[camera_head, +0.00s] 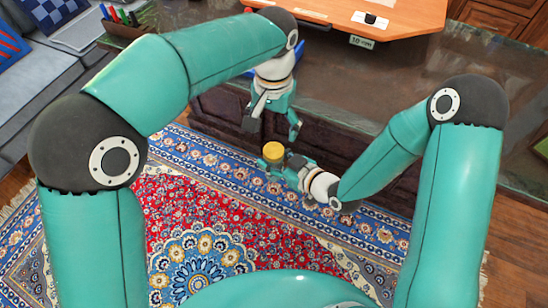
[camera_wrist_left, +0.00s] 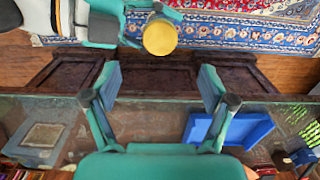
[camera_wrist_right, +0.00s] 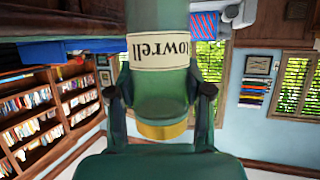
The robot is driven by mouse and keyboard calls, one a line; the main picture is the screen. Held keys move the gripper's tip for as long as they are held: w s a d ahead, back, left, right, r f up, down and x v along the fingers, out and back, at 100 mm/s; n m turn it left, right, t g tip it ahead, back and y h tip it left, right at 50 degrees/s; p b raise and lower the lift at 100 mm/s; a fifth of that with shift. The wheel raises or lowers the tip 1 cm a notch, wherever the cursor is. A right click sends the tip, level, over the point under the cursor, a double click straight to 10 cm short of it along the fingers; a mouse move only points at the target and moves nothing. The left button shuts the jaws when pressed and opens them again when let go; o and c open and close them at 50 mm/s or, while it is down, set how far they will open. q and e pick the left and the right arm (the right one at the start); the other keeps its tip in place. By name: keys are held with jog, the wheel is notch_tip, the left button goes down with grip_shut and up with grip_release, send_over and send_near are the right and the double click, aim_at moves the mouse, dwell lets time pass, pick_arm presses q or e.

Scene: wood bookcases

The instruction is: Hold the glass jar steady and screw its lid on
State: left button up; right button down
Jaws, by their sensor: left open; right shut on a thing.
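The glass jar (camera_wrist_right: 163,88) shows greenish between the fingers of my right gripper in the right wrist view. That gripper (camera_head: 272,165) is shut on the jar and hides most of it in the head view. The yellow lid (camera_head: 273,152) is at the jar's top; I cannot tell how firmly it is seated. It also shows in the left wrist view (camera_wrist_left: 160,36), beyond my left fingertips and not between them. My left gripper (camera_wrist_left: 158,84) is open and empty. In the head view it (camera_head: 273,128) hangs just above the lid, toward the table.
A dark table (camera_head: 340,85) stands just beyond the grippers, bearing an orange board (camera_head: 400,15). A blue tray (camera_wrist_left: 255,130) lies on the tabletop in the left wrist view. A patterned rug (camera_head: 190,215) covers the floor. A sofa (camera_head: 40,80) is at left.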

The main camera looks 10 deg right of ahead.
pick_arm(q)
jog(key=shift+r, duration=1.3)
jog(key=a+f+n+h, duration=0.1)
jog(key=a+f+n, duration=0.1)
jog(key=a+f, duration=0.6)
jog(key=a+f+n+h, duration=0.2)
jog(key=a+f, duration=0.2)
jog(key=f, duration=0.7)
jog(key=s+a+f+n, duration=0.2)
jog(key=s+f, duration=0.6)
jog(key=s, duration=0.1)
jog(key=s+a+f+n+h, duration=0.1)
jog(key=s+a+f+n, duration=0.1)
jog(key=s+f, duration=0.5)
jog(key=shift+s+a+f+t, duration=0.3)
jog(key=shift+s+f, duration=0.05)
jog(key=shift+s, duration=0.5)
pick_arm(e)
jog(key=shift+w+d+r, duration=0.1)
